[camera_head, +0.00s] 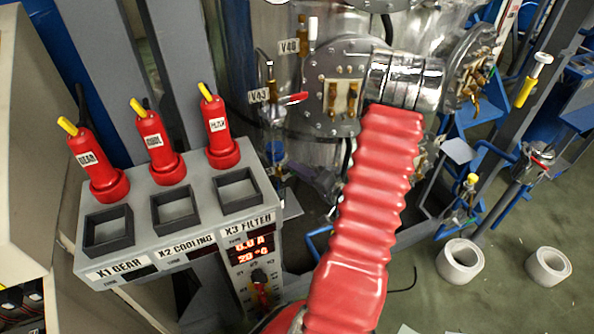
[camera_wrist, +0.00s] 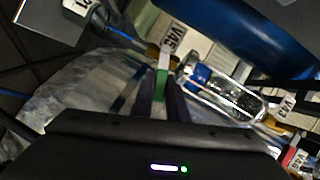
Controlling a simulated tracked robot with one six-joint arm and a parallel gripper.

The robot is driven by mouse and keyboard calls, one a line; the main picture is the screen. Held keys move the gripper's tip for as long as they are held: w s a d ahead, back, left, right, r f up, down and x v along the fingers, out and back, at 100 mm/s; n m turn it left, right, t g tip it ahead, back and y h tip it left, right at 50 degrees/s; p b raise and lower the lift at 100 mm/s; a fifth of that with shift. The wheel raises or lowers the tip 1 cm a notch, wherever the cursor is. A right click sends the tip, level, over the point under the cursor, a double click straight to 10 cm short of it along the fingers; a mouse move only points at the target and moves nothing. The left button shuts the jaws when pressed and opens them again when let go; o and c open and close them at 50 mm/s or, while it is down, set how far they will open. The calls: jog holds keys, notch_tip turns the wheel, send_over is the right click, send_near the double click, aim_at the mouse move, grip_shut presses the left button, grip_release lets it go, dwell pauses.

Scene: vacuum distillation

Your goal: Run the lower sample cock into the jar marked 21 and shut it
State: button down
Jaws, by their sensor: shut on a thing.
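In the wrist view my gripper (camera_wrist: 163,92) is shut on a small green handle (camera_wrist: 160,84) with a pale end. A brass fitting tagged V45 (camera_wrist: 169,40) is just beyond it. A clear glass vessel with a blue band (camera_wrist: 225,92) lies slantwise in the picture, right of the fingers; I cannot read a 21 on it, nor tell whether liquid is inside. A valve tag V43 (camera_wrist: 286,106) shows farther right. My red-sleeved arm hides much there, and my fingertips cannot be made out.
A grey holder (camera_head: 180,235) with red plugs (camera_head: 160,150) stands at left in the head view. Steel vessels and blue frames crowd the back. White rolls (camera_head: 459,263) lie on the green floor at right. A blue pipe (camera_wrist: 240,35) crosses the wrist view's top.

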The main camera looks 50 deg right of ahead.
jog(key=shift+f, duration=0.1)
jog(key=c, duration=1.7)
grip_release()
jog(key=shift+s, duration=0.1)
jog(key=shift+r, duration=0.2)
